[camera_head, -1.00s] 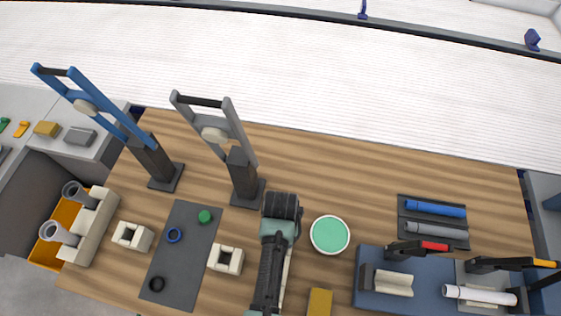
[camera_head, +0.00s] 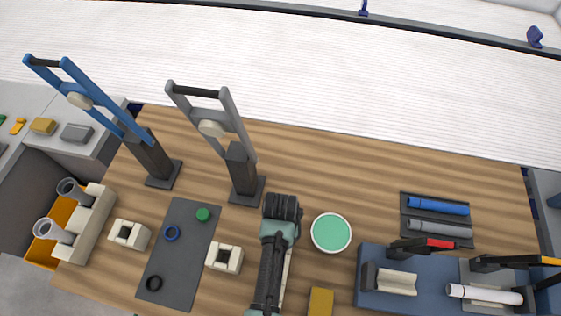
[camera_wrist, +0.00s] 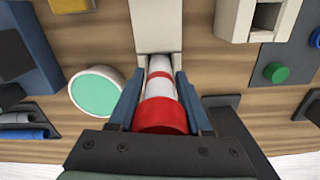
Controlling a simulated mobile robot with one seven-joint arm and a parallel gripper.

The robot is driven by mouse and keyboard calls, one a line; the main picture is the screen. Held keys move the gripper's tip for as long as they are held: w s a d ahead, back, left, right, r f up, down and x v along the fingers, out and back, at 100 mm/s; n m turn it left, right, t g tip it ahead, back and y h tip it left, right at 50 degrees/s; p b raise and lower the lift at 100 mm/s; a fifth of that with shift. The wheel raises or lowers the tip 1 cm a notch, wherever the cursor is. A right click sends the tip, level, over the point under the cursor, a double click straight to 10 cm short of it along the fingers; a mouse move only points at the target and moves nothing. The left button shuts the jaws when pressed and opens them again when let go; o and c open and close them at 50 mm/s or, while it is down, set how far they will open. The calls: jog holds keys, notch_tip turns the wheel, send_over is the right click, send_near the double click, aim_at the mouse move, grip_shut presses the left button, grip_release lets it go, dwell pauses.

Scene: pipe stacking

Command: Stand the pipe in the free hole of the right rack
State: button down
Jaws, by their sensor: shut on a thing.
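My gripper (camera_wrist: 160,112) is shut on a red-and-white banded pipe (camera_wrist: 157,88), held between its two blue-grey fingers. The pipe's red end is nearest the wrist camera. Beyond it lies a beige strip (camera_wrist: 157,25), which also shows beside my arm in the head view (camera_head: 288,268). I cannot tell whether the pipe touches this strip. In the head view my gripper (camera_head: 282,208) hides the pipe. A beige rack (camera_head: 88,228) at the far left holds two grey pipes (camera_head: 72,190). I cannot make out a free rack hole for certain.
A green round dish (camera_head: 331,232) stands right of my gripper. Beige blocks with square holes (camera_head: 225,258) and a dark mat (camera_head: 180,262) lie left. Tall grey (camera_head: 243,172) and blue (camera_head: 155,160) stands rise behind. A blue tray (camera_head: 430,277) with fixtures lies right.

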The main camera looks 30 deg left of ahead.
jog(key=shift+f+b, duration=0.45)
jog(key=shift+f, duration=0.25)
jog(key=shift+c, duration=1.3)
grip_release()
notch_tip(320, 180, up, 13)
jog(key=shift+f+b, duration=0.1)
jog(key=shift+b, duration=0.5)
